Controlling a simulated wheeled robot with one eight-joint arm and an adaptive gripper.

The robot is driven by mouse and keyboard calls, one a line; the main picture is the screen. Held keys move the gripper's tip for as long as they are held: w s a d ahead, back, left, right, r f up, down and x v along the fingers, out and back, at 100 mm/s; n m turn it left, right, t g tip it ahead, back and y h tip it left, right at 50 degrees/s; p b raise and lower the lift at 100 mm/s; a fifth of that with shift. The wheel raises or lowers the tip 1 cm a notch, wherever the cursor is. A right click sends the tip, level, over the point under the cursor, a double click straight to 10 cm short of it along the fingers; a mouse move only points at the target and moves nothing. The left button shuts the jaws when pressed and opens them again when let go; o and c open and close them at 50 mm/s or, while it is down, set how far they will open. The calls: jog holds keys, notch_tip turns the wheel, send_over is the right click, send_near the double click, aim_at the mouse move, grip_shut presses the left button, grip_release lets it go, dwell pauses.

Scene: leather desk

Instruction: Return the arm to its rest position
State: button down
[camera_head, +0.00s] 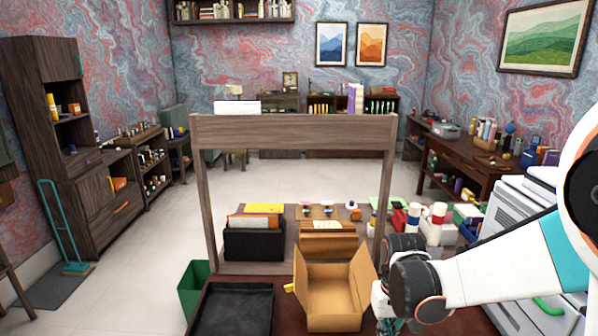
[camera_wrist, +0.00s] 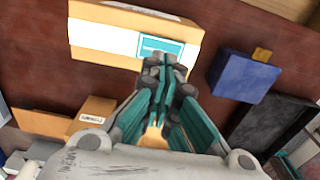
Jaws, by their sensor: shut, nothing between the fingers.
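My arm reaches in from the right in the head view, and its wrist hangs just right of the open cardboard box. My gripper (camera_head: 381,301) shows only in part there, below the wrist, close to the box's right side. In the wrist view the teal fingers of my gripper (camera_wrist: 166,78) are together, with nothing seen between them. They point toward a cardboard box (camera_wrist: 98,14) with a white and teal label. I cannot tell from the wrist view how far apart the fingertips and this box are.
The open cardboard box (camera_head: 333,295) and a black tray (camera_head: 233,308) are on the desk (camera_head: 285,292). A wooden frame (camera_head: 292,133) stands behind them. A green bin (camera_head: 193,287) is at left. A blue box (camera_wrist: 242,78) shows in the wrist view. Bottles (camera_head: 413,216) crowd the right.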

jog(key=shift+r, duration=0.1)
jog(key=s+r+t+b, duration=0.1)
jog(key=s+r+t, duration=0.6)
jog(key=s+r, duration=0.6)
jog(key=shift+s+r+b, duration=0.15)
jog(key=shift+s+b, duration=0.25)
jog(key=shift+s, duration=0.6)
jog(key=shift+a, duration=0.1)
